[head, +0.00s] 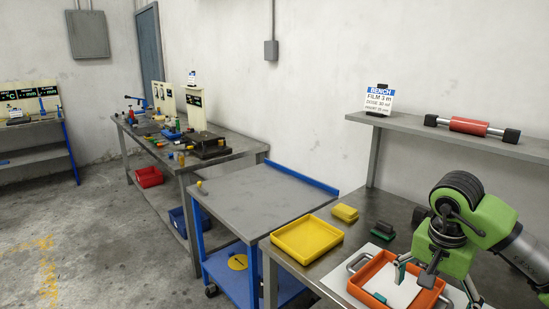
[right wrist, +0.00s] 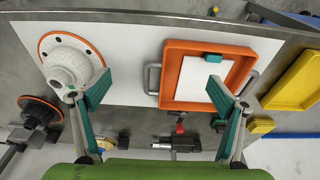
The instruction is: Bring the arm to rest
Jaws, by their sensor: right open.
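My right gripper (head: 437,285) hangs over the bench at the right of the head view, above the orange tray. In the right wrist view its two teal-tipped fingers (right wrist: 158,92) are spread wide with nothing between them. The orange tray (right wrist: 172,92) has metal side handles and holds a white sheet (right wrist: 197,82) and a small teal block (right wrist: 212,57). The tray also shows in the head view (head: 357,287), partly hidden by my gripper. My left gripper is in neither view.
A yellow tray (head: 290,252) and a yellow block (head: 345,213) sit left of the orange tray. A shelf (head: 440,128) with a red roller (head: 468,126) runs above. A white dome on an orange disc (right wrist: 72,60) stands beside the tray. The blue cart's top (head: 262,193) is mostly clear.

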